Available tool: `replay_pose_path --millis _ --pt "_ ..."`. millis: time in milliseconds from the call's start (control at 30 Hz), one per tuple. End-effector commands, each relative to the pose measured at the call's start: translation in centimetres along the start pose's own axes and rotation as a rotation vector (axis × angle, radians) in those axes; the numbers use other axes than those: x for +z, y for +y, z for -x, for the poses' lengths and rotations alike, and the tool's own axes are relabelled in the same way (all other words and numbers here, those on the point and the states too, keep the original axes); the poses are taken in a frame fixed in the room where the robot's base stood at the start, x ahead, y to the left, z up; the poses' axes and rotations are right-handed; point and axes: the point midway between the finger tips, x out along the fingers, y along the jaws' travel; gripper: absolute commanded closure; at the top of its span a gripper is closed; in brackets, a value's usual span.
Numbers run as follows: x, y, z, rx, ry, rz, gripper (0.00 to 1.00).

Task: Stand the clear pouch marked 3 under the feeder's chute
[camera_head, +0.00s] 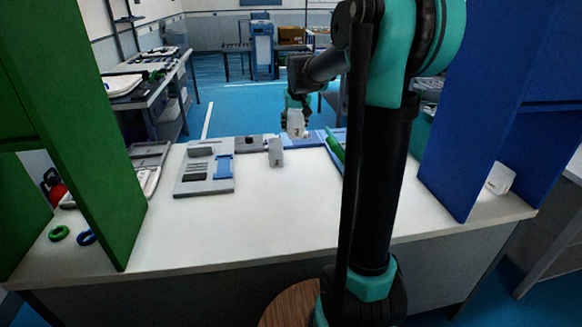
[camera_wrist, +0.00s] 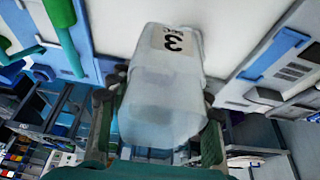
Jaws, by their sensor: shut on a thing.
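The clear pouch marked 3 (camera_wrist: 160,95) is whitish and see-through, and its label with a black 3 faces the wrist camera. My gripper (camera_wrist: 160,118) is shut on it, one finger on each side. In the head view, my gripper (camera_head: 296,108) holds the pouch (camera_head: 296,125) near the far edge of the white table. I cannot tell how far it is above the surface. A similar pale, boxy item (camera_head: 276,155) stands on the table just left of and nearer than the held pouch. I cannot clearly make out the feeder's chute.
A grey panel (camera_head: 190,184) with a blue bracket (camera_head: 223,167) lies left of the pouch. Green (camera_head: 85,140) and blue (camera_head: 480,130) dividers flank the table. The front middle is clear.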

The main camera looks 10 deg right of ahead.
Motion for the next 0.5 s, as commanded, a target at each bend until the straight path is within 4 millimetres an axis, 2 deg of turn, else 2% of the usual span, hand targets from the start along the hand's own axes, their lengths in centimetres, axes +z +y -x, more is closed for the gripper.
replay_pose_path --millis 33,300,500 --pt "0.4 0.0 -1.2 0.0 0.0 0.0 0.71" --pt "3.0 0.0 -7.3 0.0 0.0 0.0 0.71" --pt "4.5 0.0 -10.9 0.0 0.0 0.0 0.71"
